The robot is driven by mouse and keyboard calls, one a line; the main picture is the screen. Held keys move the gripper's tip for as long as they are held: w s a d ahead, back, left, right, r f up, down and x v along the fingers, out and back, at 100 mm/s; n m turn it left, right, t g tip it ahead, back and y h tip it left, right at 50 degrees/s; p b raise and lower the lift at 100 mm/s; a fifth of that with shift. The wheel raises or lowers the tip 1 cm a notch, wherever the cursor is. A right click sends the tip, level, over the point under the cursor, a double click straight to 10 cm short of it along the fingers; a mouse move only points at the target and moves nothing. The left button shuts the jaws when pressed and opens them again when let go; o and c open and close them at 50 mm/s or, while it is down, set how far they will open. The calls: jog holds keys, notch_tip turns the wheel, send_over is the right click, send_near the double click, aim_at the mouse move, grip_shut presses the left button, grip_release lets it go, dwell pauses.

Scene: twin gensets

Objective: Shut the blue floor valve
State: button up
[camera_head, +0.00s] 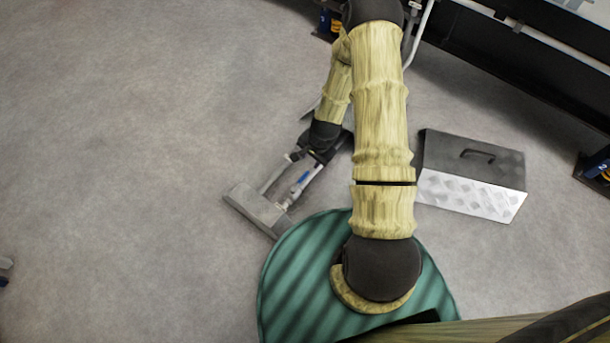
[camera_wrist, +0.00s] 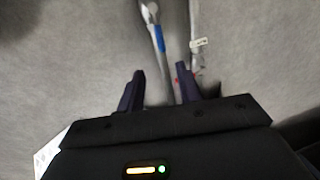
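The blue floor valve's lever shows as a silver bar with a blue band (camera_wrist: 159,39) in the wrist view, ahead of my gripper (camera_wrist: 160,80). The blue band also shows in the head view (camera_head: 304,177), low over the floor between a grey block and my wrist. My gripper is open. In the wrist view the silver bar runs down into the gap between the fingers. I cannot tell whether the fingers touch it. In the head view my wrist and forearm hide the fingers in part.
A second pipe with a white tag (camera_wrist: 199,43) runs beside the lever, near the right finger. A grey block (camera_head: 258,209) stands at the pipes' end. A dark box with a handle and tread-plate front (camera_head: 472,174) sits on the right.

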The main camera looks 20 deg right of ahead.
aim_at(304, 176)
jog(key=f+b, duration=0.2)
jog(key=f, duration=0.2)
jog(key=w+a+f+b, duration=0.1)
jog(key=f+b, duration=0.1)
jog(key=f, duration=0.3)
jog(key=w+f+b, duration=0.1)
jog(key=f+b, duration=0.2)
jog(key=f, duration=0.2)
jog(key=shift+w+a, duration=0.15)
jog(key=shift+a, duration=0.15)
jog(key=shift+r, duration=0.1)
grip_shut()
